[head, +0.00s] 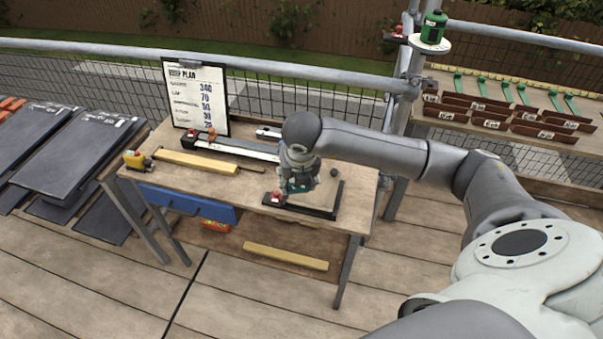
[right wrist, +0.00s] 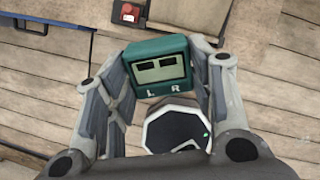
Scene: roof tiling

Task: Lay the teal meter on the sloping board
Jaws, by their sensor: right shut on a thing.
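A small board with dark edges (head: 327,199) lies on the bench just beneath and behind the gripper. It appears to be the sloping board, though its tilt is hard to judge. I cannot tell whether the meter touches it. My left gripper is out of view.
Dark slates (head: 75,150) lie at left. A second bench (head: 520,145) stands at right.

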